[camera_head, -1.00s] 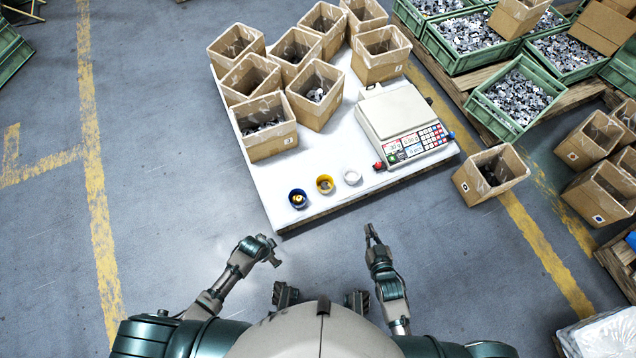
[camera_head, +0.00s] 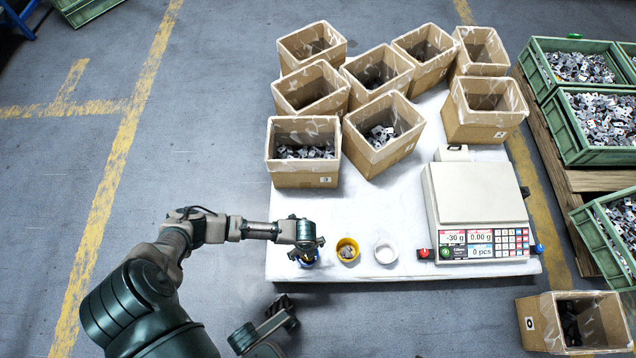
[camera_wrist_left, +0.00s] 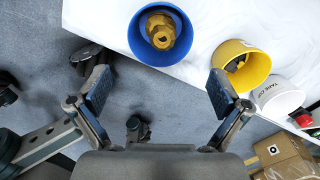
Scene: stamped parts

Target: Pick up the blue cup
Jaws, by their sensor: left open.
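The blue cup (camera_wrist_left: 137,43) stands on the white-covered platform (camera_head: 410,180) near its front edge, with a brass-coloured fitting (camera_wrist_left: 158,30) inside. In the head view, my left gripper (camera_head: 308,246) is over the blue cup (camera_head: 310,263) and hides most of it. In the left wrist view, the left gripper (camera_wrist_left: 160,92) is open, its fingers wide apart. The cup lies beyond the fingertips, roughly between them, and nothing is held.
A yellow cup (camera_head: 347,249) and a white cup (camera_head: 386,251) stand right of the blue cup. A scale (camera_head: 480,205) is farther right. Several cardboard boxes (camera_head: 305,178) fill the platform's back. The floor (camera_head: 200,110) left of it is clear.

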